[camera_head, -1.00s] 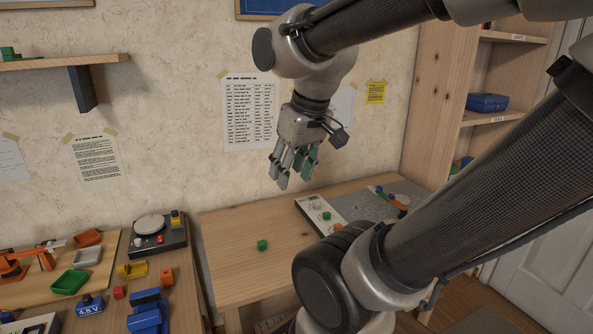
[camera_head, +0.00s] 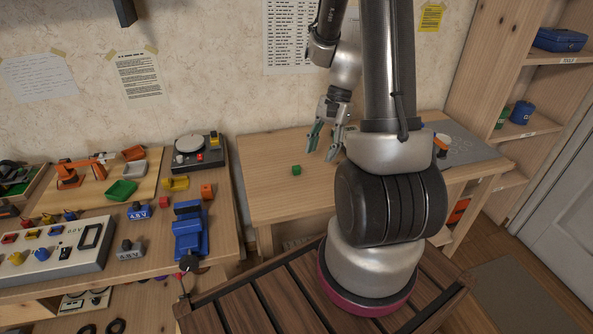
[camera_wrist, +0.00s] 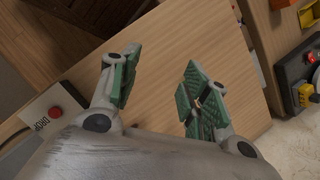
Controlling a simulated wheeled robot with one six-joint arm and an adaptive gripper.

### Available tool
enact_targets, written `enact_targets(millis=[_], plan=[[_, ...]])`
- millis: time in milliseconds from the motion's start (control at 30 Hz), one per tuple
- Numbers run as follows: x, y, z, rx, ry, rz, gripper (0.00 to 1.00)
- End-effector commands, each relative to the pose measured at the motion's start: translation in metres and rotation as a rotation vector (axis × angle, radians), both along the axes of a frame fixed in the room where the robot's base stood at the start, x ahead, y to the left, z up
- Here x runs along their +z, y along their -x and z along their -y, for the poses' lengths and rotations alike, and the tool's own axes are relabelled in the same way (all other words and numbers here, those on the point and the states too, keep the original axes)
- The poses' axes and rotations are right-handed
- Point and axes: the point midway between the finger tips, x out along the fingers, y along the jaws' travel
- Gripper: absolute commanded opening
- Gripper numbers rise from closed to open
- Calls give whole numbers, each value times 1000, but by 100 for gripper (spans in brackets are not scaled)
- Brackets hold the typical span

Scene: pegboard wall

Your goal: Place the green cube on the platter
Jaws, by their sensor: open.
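The green cube (camera_head: 296,170) sits alone on the wooden table, left of my gripper in the head view. My gripper (camera_head: 325,146) is open and empty, pointing down above the table and apart from the cube. In the wrist view its green-padded fingers (camera_wrist: 158,88) are spread over bare wood; I cannot make out the cube there. The platter (camera_head: 188,143) appears to be the pale round disc on a dark box, on the left workbench by the wall. Nothing lies on it.
The table around the cube is clear.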

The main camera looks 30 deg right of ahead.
Motion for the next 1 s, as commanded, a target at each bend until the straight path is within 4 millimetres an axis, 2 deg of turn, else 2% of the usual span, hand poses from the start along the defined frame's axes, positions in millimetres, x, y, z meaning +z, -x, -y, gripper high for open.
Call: enact_targets(millis=[33, 133, 200, 267, 467, 900, 1000], plan=[[-17, -10, 3, -99, -14, -27, 46], [-39, -41, 5, -345, -27, -55, 46], [-35, -63, 8, -492, -28, -42, 46], [-33, -72, 8, -586, -32, -47, 46], [-40, -75, 6, -705, -31, -80, 46], [-96, -84, -17, -704, -30, -81, 46], [-103, -85, -20, -701, -29, -79, 46]])
